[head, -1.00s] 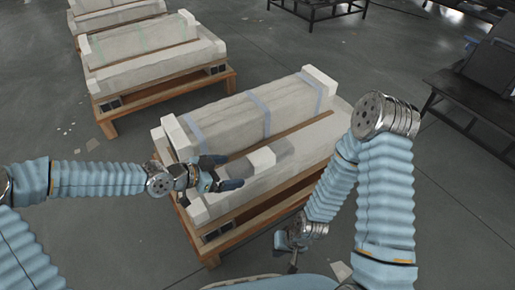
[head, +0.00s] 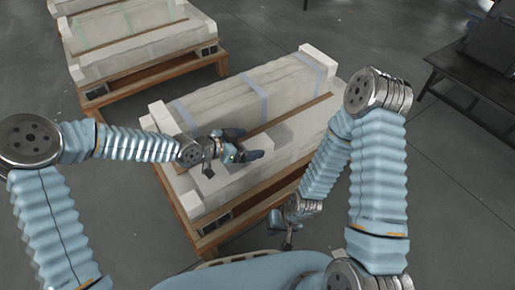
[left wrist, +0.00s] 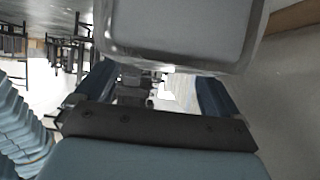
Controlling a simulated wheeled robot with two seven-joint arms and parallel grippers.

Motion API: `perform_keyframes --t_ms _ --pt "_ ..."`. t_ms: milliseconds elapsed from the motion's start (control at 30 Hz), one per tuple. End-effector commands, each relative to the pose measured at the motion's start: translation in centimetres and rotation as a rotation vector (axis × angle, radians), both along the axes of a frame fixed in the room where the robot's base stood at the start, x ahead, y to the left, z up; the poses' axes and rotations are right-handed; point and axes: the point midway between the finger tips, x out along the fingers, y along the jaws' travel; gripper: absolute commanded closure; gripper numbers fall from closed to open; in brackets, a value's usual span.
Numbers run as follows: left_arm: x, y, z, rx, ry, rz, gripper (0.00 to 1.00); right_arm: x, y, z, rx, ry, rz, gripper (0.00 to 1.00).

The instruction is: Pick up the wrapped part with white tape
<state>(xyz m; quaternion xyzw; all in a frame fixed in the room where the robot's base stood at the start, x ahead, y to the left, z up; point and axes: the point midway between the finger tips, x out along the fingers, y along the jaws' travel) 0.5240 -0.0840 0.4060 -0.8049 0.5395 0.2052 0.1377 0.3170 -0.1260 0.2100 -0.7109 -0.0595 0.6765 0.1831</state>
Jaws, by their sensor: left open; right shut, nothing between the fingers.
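A long pale wrapped part (head: 222,103) lies on the near pallet, with pale lavender-blue bands around it and white end blocks. No clearly white tape shows on it. A second, lower pale part (head: 305,128) lies alongside, nearer to me. My left gripper (head: 250,149) is open and appears in front of the lower part, hiding some of it; I cannot tell whether it touches. In the left wrist view its dark fingers (left wrist: 152,90) are apart, and a large grey shape covers the top. My right gripper (head: 289,243) is shut and empty, hanging low by the pallet's near side.
The near wooden pallet (head: 218,236) stands on a grey floor. Another pallet (head: 150,82) with wrapped parts, one with faint green bands, stands at the far left. A dark bench (head: 468,80) is at the right. Floor between pallet and bench is clear.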

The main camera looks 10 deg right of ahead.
Motion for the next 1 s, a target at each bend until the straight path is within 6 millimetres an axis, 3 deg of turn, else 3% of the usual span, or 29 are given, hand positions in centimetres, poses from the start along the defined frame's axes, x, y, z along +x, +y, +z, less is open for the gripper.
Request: perform_keyframes --t_ms 200,500,1000 --pt "0.8 -3.1 -1.5 0.0 0.0 -0.002 0.04 0.0 0.1 -0.6 0.001 0.002 0.001 1.0" --pt "1.1 -3.6 -1.7 0.0 0.0 -0.001 0.04 0.0 0.1 -0.6 0.002 0.001 0.002 1.0" --pt "1.0 -3.6 -1.7 0.0 0.0 -0.001 0.79 0.0 0.1 -0.6 0.001 0.001 0.002 1.0"
